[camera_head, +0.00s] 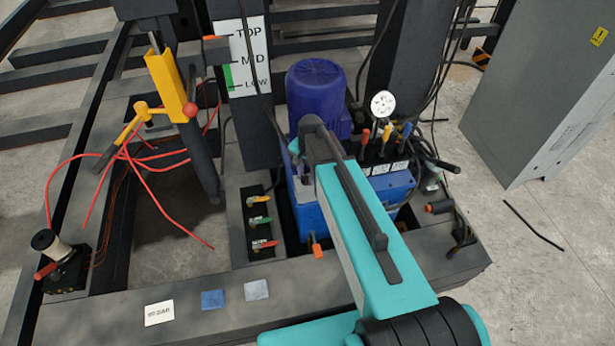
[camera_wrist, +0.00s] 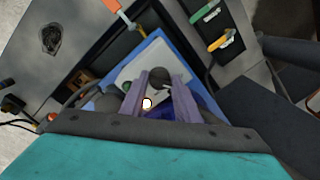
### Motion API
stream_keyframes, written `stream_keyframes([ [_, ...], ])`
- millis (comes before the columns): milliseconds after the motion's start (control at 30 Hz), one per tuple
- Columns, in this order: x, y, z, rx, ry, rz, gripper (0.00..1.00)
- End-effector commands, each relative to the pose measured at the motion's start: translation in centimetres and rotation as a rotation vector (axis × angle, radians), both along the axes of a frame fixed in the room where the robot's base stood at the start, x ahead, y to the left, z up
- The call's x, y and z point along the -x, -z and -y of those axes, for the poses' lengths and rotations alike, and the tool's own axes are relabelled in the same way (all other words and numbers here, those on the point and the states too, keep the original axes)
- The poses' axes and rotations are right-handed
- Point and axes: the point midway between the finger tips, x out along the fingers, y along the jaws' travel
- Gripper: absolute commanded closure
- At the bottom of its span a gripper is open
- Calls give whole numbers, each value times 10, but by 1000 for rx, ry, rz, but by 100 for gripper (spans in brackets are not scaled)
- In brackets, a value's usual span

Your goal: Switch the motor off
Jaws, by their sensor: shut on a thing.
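The motor (camera_head: 316,88) is a purple-blue ribbed cylinder standing on a blue power unit (camera_head: 304,205) in the head view. My teal arm crosses in front of the unit and hides its middle and my fingertips. A white round spot shows lower between the fingers. The knob's exact setting cannot be read.
Coloured levers (camera_head: 376,138) and a round gauge (camera_head: 383,104) stand right of the motor. Small coloured valve handles (camera_head: 260,221) sit left of the unit. A yellow bracket (camera_head: 169,84), red hoses and a joystick box (camera_head: 65,267) are further left. A grey cabinet (camera_head: 540,90) stands right.

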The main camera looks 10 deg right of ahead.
Motion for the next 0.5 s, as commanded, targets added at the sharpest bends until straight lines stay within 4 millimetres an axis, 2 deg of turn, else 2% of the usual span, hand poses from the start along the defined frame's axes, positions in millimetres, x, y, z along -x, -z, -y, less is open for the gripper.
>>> stream_keyframes([
  [233, 3, 2, -1, -4, -167, -9, 94],
  [500, 3, 2, 0, -3, -255, -10, 93],
])
